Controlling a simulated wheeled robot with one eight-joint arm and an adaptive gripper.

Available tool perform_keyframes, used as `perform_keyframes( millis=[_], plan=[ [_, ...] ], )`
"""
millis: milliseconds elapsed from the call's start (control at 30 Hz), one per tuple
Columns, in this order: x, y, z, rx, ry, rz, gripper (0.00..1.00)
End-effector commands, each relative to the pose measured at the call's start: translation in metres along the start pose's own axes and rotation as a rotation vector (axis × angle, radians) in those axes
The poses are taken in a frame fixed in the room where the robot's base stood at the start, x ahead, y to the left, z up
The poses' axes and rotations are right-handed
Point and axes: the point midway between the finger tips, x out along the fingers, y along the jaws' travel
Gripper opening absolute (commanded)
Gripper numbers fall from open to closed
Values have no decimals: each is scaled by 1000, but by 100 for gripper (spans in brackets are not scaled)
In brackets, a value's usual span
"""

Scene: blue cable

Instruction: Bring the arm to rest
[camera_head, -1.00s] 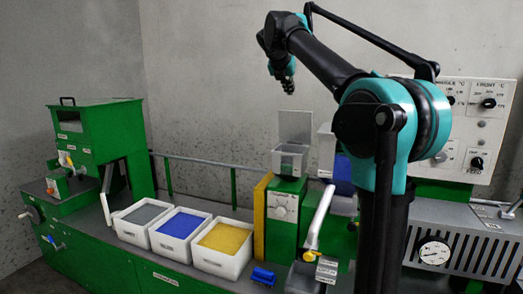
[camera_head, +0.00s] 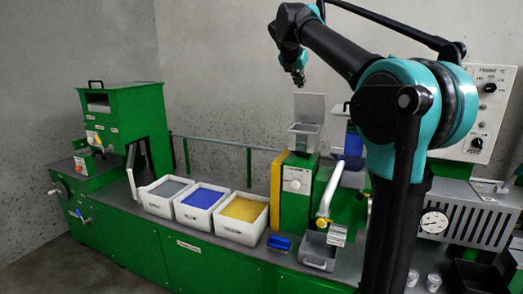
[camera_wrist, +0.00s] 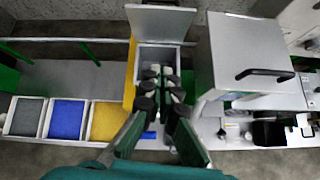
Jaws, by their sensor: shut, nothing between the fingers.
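My arm, teal and black (camera_head: 405,90), rises at the right of the head view and bends over to the left at the top. My gripper (camera_head: 299,79) hangs at its end, pointing down in front of the grey wall, above the clear hopper (camera_head: 305,138) in that picture. In the wrist view my gripper's dark fingers (camera_wrist: 162,88) appear close together with nothing held, in front of the hopper's opening (camera_wrist: 163,57). The fingertips are small and dark, so their exact contact is hard to see.
White bins of grey (camera_head: 168,188), blue (camera_head: 204,197) and yellow (camera_head: 244,208) granules stand on the green bench. A green machine (camera_head: 125,118) stands left, a control panel (camera_head: 490,105) right. A blue object (camera_head: 279,243) lies near the front edge. Open air surrounds my gripper.

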Motion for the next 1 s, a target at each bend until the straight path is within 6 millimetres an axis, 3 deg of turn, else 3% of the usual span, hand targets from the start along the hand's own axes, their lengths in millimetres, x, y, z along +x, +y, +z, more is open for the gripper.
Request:
perform_keyframes(
  millis=[267,467,567,700,1000],
  plan=[
    [29,-24,-43,261,51,-21,0],
    [59,-55,-99,566,107,-56,0],
    [79,-80,-145,791,145,-91,0],
    [104,-125,-228,1172,201,-165,0],
    [122,-218,-414,1931,277,-382,0]
  ],
)
